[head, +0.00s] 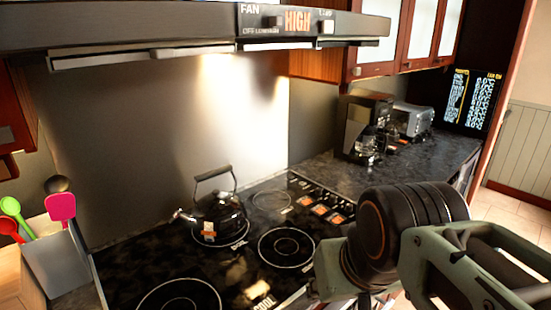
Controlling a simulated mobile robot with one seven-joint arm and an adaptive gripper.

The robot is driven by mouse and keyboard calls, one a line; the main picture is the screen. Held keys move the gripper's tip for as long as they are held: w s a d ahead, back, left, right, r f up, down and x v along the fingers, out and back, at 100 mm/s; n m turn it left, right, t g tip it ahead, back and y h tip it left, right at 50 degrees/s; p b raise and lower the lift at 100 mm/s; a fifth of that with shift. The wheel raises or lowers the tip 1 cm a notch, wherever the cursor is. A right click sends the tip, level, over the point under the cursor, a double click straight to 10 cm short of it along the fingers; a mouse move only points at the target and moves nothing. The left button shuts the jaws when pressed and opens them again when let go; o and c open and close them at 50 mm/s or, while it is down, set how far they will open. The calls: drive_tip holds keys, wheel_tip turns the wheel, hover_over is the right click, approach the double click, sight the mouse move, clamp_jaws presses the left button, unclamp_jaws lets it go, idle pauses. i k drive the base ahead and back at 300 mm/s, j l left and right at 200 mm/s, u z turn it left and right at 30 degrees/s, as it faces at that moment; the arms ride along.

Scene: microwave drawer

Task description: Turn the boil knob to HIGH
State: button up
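A control panel (318,207) with several small knobs and orange labels lies on the right part of the black stove top (130,275). Its labels are too small to read, so I cannot tell which knob is the boil knob or how it is set. My arm fills the lower right in front of the panel's near end, with a black ribbed joint and grey-green links. I cannot make out my gripper's fingertips, and nothing held shows.
A dark kettle (215,215) stands on a back burner. A range hood (150,25), its FAN display (297,20) reading HIGH, hangs above. A coffee maker (365,130) and a toaster (412,120) stand on the right counter (430,160). A utensil holder (60,262) is at left.

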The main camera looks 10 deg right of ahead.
sight(333, 199)
drive_tip(key=k+l, duration=0.15)
drive_tip(key=l, duration=0.2)
drive_tip(key=k+l, duration=0.2)
drive_tip(key=l, duration=0.15)
drive_tip(key=k+l, duration=0.1)
drive_tip(key=l, duration=0.7)
drive_tip(key=i+l, duration=0.1)
drive_tip(key=l, duration=0.65)
drive_tip(key=i+l, duration=0.2)
drive_tip(key=l, duration=0.15)
drive_tip(key=i+l+u, duration=0.1)
drive_tip(key=l, duration=0.3)
drive_tip(key=i+l, duration=0.6)
drive_tip(key=i, duration=0.35)
drive_tip(key=i+l+u, duration=0.1)
drive_tip(key=i, duration=0.3)
